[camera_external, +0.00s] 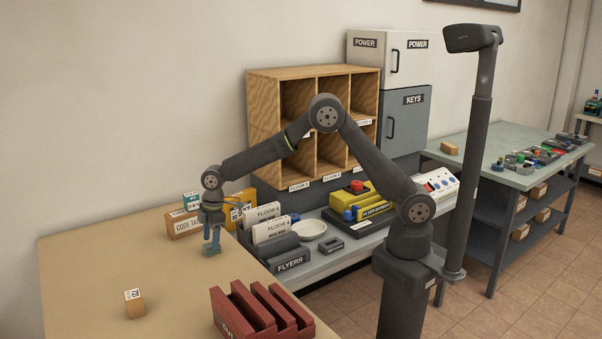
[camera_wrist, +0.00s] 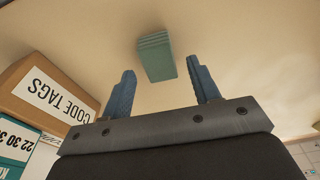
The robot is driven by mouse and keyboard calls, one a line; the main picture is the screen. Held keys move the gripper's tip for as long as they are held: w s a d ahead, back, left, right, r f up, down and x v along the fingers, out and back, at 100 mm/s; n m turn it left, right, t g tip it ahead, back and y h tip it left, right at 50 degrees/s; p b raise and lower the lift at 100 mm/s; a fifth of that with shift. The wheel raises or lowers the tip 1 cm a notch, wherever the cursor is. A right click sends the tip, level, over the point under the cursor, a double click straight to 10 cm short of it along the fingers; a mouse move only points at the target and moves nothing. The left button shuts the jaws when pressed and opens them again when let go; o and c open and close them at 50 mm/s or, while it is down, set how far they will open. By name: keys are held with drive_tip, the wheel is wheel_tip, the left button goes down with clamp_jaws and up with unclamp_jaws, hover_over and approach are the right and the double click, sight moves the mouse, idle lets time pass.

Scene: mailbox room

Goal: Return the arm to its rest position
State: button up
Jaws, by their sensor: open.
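My gripper (camera_external: 213,234) hangs from my arm over the back right part of the tan table (camera_external: 85,265). In the camera_wrist view my gripper (camera_wrist: 163,85) shows two blue fingers spread apart. A small teal block (camera_external: 211,250) is just below the fingers; in the camera_wrist view the teal block (camera_wrist: 156,57) lies beyond the fingertips, with clear space between it and both fingers. Nothing is held. My arm is stretched out to the left from its base.
A CODE TAGS box (camera_external: 186,225) stands close behind my gripper, beside a yellow box (camera_external: 239,212). A red slotted rack (camera_external: 258,312) and a small tagged wooden block (camera_external: 134,304) are at the front. A FLYERS holder (camera_external: 290,261) and wooden pigeonholes (camera_external: 263,110) are to the right. The table's left part is clear.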

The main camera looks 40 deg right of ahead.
drive_tip(key=shift+r, duration=0.7)
